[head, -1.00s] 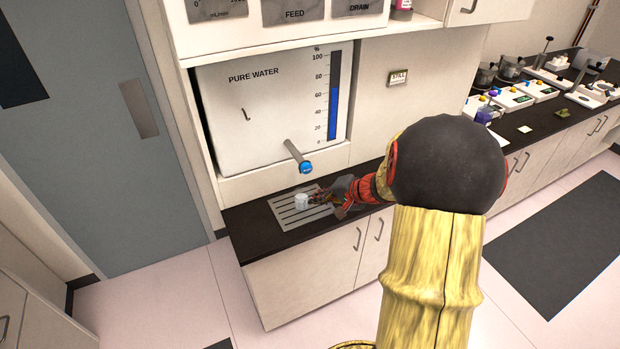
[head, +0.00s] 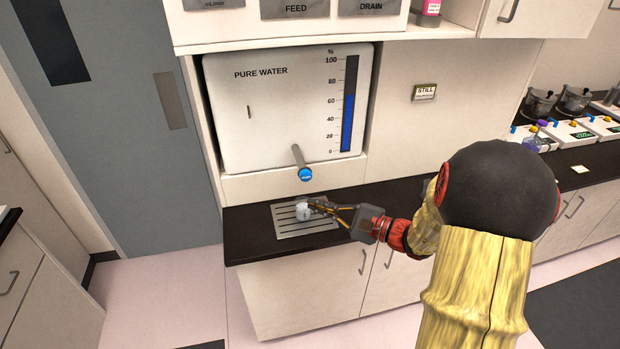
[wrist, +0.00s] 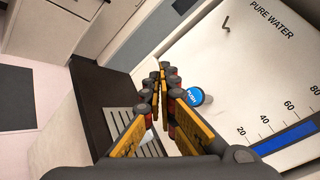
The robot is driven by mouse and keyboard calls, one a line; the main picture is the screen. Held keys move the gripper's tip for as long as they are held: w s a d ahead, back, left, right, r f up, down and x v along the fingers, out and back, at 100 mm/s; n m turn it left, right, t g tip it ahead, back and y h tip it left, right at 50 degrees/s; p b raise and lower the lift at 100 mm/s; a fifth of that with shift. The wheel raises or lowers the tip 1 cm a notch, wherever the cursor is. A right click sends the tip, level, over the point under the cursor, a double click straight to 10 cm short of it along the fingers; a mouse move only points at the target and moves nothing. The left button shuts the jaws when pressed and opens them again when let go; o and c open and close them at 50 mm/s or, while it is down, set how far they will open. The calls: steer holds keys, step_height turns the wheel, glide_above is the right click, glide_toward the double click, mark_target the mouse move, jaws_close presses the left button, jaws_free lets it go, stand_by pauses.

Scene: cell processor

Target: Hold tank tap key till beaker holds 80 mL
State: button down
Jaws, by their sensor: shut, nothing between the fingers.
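The pure water tank (head: 270,105) is a white panel with a vertical gauge; its blue bar reaches about 60. Its tap ends in a round blue key (head: 305,174), marked PUSH in the wrist view (wrist: 193,97). A small clear beaker (head: 303,211) stands on the slotted drain tray (head: 288,229) below the tap. My gripper (head: 318,205) is shut and empty, low beside the beaker in the head view; I cannot tell whether they touch. In the wrist view my fingers (wrist: 162,72) hide most of the beaker, and the blue key shows just past them. The beaker's level is too small to read.
A dark counter (head: 250,245) runs under the tank, with cabinets below. A STILL sign (head: 424,92) hangs on the wall to the right. FEED and DRAIN panels sit above. Instruments stand on the far right bench (head: 595,160).

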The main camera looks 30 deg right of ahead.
mark_target(306, 176)
steer(key=shift+d, duration=0.1)
steer(key=w+d, duration=0.2)
steer(key=w, duration=0.6)
steer(key=shift+w+d+b, duration=0.2)
steer(key=shift+b, duration=0.2)
steer(key=shift+w, duration=0.15)
stand_by(1.3)
steer(key=shift+w+d, duration=0.1)
steer(key=shift+w, duration=0.15)
steer(key=shift+w+d+b, duration=0.15)
steer(key=shift+w+b, duration=0.2)
steer(key=shift+w, duration=0.15)
stand_by(0.9)
stand_by(0.5)
steer(key=shift+s+a, duration=0.3)
steer(key=shift+s, duration=0.6)
